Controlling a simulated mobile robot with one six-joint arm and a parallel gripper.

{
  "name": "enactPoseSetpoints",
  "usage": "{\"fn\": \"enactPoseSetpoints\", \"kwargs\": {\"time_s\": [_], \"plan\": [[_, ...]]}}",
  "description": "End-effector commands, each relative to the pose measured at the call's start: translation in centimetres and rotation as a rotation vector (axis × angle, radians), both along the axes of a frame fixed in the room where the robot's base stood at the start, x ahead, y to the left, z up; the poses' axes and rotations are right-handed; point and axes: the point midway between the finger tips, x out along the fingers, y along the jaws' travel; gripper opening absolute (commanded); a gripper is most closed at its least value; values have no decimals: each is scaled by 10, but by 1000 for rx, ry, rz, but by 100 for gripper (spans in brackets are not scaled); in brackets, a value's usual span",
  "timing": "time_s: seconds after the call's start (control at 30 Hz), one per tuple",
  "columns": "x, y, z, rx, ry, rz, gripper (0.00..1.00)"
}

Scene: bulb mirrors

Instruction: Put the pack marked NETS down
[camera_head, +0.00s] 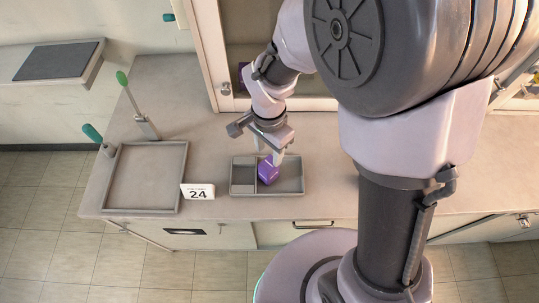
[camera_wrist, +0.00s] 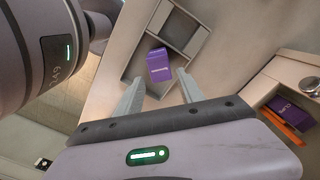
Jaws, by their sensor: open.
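A small purple pack (camera_head: 267,170) stands in the grey divided tray (camera_head: 290,187) on the counter. It also shows in the wrist view (camera_wrist: 159,65), in the tray's large compartment, with a pale line of lettering too small to read. My gripper (camera_head: 271,157) is right above the pack in the head view. In the wrist view, its two fingers (camera_wrist: 160,88) are spread apart, with the pack beyond their tips and nothing held between them. I cannot tell whether a fingertip touches the pack.
A larger empty tray (camera_head: 147,176) lies to the left, with green-tipped handles behind it. A card reading 24 (camera_head: 198,192) stands between the trays. A cabinet with a glazed door (camera_head: 245,60) stands behind. Another purple pack (camera_wrist: 284,108) and an orange item lie inside an open cabinet.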

Motion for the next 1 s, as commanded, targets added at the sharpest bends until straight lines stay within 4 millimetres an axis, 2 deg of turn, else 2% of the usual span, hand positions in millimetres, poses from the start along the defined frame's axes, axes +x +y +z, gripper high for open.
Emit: {"fn": "enactPoseSetpoints", "kwargs": {"time_s": [0.13, 0.2, 0.27, 0.37, 0.43, 0.53, 0.6, 0.7, 1.0], "plan": [[0, -1, 6, 1, -1, 1, 45], [0, -6, 21, 15, -25, 13, 45], [-3, -16, 49, 39, -69, 41, 45], [-22, -43, 112, 82, -189, 129, 45], [-44, -60, 149, 97, -283, 201, 45], [-77, -77, 184, 92, -411, 302, 45], [-96, -83, 196, 79, -478, 360, 45], [-110, -86, 204, 61, -532, 411, 45], [-114, -86, 204, 57, -545, 430, 45]]}}
